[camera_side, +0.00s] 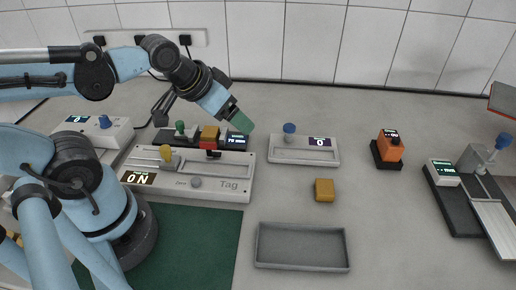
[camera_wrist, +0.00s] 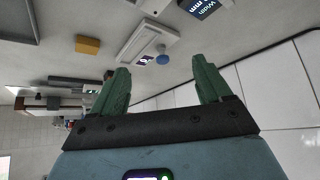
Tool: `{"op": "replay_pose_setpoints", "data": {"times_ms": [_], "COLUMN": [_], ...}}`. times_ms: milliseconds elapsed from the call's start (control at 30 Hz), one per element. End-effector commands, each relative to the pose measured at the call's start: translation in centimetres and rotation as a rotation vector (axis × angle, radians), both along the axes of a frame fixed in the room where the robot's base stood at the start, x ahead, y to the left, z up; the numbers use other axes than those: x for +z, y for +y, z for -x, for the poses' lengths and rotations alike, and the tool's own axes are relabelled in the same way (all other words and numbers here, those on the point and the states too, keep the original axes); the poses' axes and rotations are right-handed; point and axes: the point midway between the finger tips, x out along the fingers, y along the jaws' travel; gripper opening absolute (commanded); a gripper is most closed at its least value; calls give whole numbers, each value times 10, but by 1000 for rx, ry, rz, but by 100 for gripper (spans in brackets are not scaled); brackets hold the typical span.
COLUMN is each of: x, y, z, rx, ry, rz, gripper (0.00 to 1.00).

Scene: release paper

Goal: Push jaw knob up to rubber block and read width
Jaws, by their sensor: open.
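My gripper (camera_side: 240,123) hangs tilted above the back left of the table; its green fingers (camera_wrist: 162,82) are apart and empty in the wrist view. Below and left of it, behind the Tag device, is a dark gauge with a green jaw knob (camera_side: 180,127), an orange-yellow block (camera_side: 209,133) and a small display (camera_side: 236,141). In the wrist view a display reading Width and mm (camera_wrist: 200,8) is cut by the top edge. The gauge's bed is partly hidden, so I cannot tell the jaw-to-block gap. A loose ochre block (camera_side: 324,189) lies mid-table, also in the wrist view (camera_wrist: 88,45).
A white device with a blue knob (camera_side: 289,128) stands right of my gripper. An orange device (camera_side: 390,146), a rail gauge (camera_side: 490,205) and a grey tray (camera_side: 258,262) lie farther right and front. Tiled wall behind; clear table around the loose block.

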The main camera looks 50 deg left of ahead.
Motion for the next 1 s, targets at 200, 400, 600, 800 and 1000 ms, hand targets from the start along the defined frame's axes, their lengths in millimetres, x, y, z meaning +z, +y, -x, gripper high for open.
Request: {"op": "replay_pose_setpoints", "data": {"times_ms": [200,400,600,800,1000], "x": [0,0,3,13,19], "y": [0,0,18,88,157], "z": [0,0,-2,1,22], "rx": [0,0,59,281,493], "ry": [0,0,52,261,475], "rz": [0,0,-1,31,117], "gripper": [78,78,51,51,51]}}
